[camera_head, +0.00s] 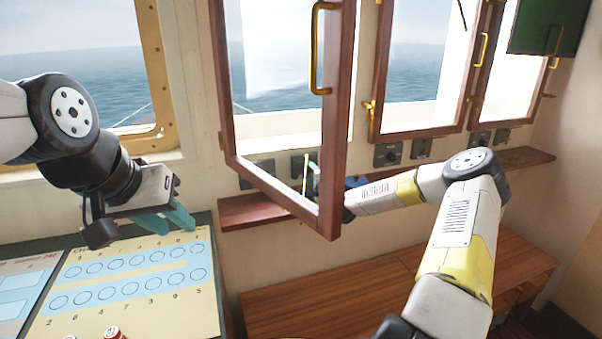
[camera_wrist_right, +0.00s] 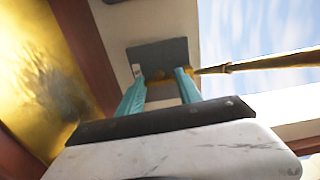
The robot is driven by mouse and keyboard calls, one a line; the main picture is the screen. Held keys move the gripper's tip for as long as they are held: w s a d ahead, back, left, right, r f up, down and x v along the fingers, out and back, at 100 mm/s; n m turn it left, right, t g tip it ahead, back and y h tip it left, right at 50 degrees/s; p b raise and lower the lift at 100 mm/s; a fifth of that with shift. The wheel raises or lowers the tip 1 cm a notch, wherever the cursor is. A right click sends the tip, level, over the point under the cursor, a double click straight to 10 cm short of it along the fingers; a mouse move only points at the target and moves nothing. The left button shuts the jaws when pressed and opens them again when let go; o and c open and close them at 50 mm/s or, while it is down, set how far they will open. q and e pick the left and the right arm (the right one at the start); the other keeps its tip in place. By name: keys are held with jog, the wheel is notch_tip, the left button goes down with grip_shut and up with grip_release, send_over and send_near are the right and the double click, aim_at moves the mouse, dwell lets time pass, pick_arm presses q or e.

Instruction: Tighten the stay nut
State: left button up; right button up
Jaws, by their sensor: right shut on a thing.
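An open wood-framed window (camera_head: 331,130) with a brass handle (camera_head: 314,50) swings into the room. In the right wrist view, a brass stay rod (camera_wrist_right: 265,63) runs in from the right to a small brass piece, seemingly the stay nut (camera_wrist_right: 160,78), by a dark grey plate (camera_wrist_right: 158,57). My right gripper (camera_wrist_right: 159,82) has its teal fingers on both sides of this brass piece and is shut on it. In the head view the window frame partly hides that gripper. My left gripper (camera_head: 180,222) is empty, its teal fingers a little apart, above the chart-like board.
The board (camera_head: 140,306) with rows of circles lies at the lower left, with a small red-and-white object (camera_head: 115,333) on it. A wooden ledge (camera_head: 250,211) runs under the windows. A wooden bench (camera_head: 350,300) stands below. More brass-fitted windows (camera_head: 425,60) are to the right.

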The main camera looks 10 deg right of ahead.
jog(key=shift+d+m, duration=0.1)
jog(key=shift+m, duration=0.2)
jog(key=shift+f, duration=0.1)
jog(key=o, duration=1.4)
jog(key=s, duration=0.2)
jog(key=s+d, duration=0.1)
jog(key=s, duration=0.4)
jog(key=shift+s+d, duration=0.2)
jog(key=shift+s, duration=0.15)
